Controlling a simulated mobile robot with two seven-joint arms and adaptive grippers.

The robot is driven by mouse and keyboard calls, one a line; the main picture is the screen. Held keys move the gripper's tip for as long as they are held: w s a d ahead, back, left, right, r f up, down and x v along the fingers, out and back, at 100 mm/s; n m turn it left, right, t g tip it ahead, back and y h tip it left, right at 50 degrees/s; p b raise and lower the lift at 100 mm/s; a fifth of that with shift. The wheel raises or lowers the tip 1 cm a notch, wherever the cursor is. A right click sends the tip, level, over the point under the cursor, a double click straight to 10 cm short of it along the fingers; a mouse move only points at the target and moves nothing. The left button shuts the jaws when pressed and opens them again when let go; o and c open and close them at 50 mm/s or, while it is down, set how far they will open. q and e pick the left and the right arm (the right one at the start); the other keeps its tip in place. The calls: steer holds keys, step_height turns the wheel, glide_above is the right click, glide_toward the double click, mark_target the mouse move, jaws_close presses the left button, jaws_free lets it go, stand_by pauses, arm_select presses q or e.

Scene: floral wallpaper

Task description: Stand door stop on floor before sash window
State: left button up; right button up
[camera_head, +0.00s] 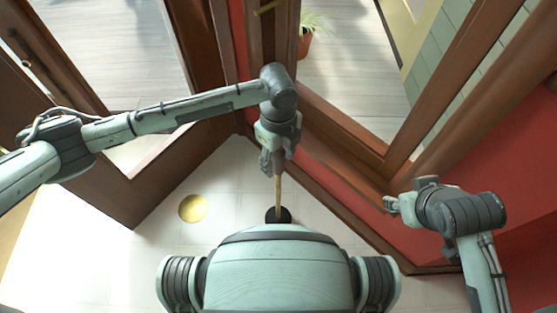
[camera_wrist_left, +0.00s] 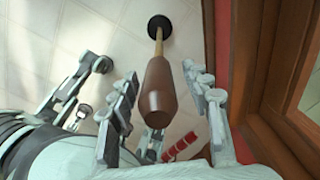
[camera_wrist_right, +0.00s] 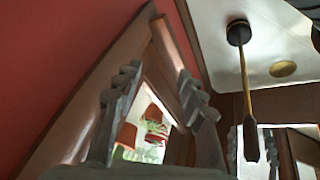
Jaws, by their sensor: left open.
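The door stop, with a black round base (camera_head: 284,216), a thin wooden rod and a brown handle (camera_wrist_left: 158,92), stands upright on the pale floor. My left gripper (camera_head: 274,163) is above it, pointing down, open. In the left wrist view its fingers (camera_wrist_left: 159,74) are on either side of the handle, with gaps showing. The right wrist view also shows the door stop (camera_wrist_right: 243,80). My right gripper (camera_head: 391,204) is off to the right by the red wall; its fingers (camera_wrist_right: 158,74) look apart and empty. A brown-framed window (camera_head: 345,120) rises behind the door stop.
A gold disc (camera_head: 193,208) lies flat on the floor left of the door stop. Another brown frame (camera_head: 150,170) stands at the left, and a red wall (camera_head: 470,170) at the right. A potted plant (camera_head: 304,42) shows beyond the glass. Floor around the disc is clear.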

arm_select(q)
step_height(320, 180, up, 4)
steer(key=shift+r+p, duration=0.1)
steer(key=shift+p, duration=0.2)
step_height(320, 180, up, 6)
steer(key=shift+r+p, duration=0.1)
steer(key=shift+p, duration=0.25)
arm_select(e)
steer(key=s+d+f+g, duration=0.1)
steer(key=s+f, duration=0.1)
steer(key=shift+d+f+g+h, duration=0.3)
steer(key=shift+d+g, duration=0.1)
stand_by(0.3)
